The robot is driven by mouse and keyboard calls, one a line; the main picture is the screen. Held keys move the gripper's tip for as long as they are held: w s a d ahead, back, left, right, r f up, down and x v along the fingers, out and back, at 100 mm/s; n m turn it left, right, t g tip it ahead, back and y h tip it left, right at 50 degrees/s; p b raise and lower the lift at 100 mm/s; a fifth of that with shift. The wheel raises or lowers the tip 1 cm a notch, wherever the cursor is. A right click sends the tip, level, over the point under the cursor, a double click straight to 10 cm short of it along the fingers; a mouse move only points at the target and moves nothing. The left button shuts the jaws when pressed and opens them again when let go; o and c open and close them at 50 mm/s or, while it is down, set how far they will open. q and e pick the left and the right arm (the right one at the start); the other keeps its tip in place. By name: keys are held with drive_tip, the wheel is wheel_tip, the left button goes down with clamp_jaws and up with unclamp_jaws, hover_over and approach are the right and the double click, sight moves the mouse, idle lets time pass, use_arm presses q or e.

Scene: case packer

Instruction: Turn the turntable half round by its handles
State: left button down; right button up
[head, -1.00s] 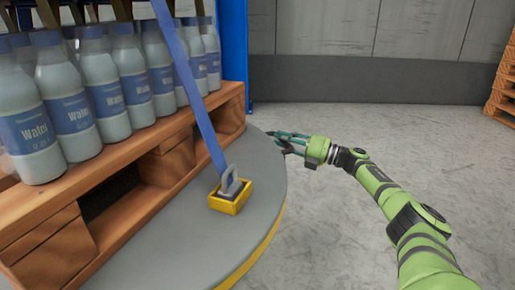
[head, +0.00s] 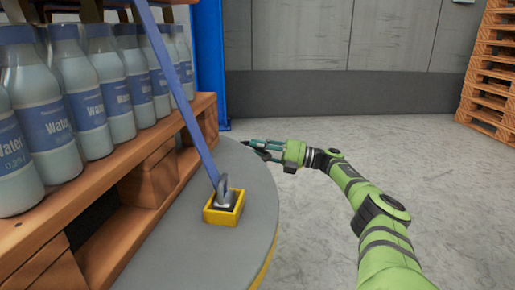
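The round grey turntable (head: 245,190) with a yellow edge fills the lower middle of the head view, cut off at the bottom. It bears a wooden pallet (head: 205,105) of water bottles. A yellow block (head: 209,215) with a grey metal loop (head: 224,192) sits on its top near the rim; a blue strap runs up from it. My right gripper (head: 258,148) is at the far right rim of the turntable, its fingers pointing left. I cannot tell whether they touch the rim or hold a handle there. My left gripper is not in view.
Several water bottles (head: 100,90) stand in rows on the pallet, under the blue strap (head: 180,90). A blue post (head: 209,60) rises behind. Stacked wooden pallets (head: 490,80) stand at the far right. The concrete floor (head: 440,180) right of the turntable is clear.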

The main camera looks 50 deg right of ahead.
drive_tip(key=o, duration=0.4)
drive_tip(key=shift+a, duration=0.1)
drive_tip(key=shift+o, duration=0.2)
drive_tip(key=v, duration=1.2)
drive_tip(key=shift+c, duration=0.4)
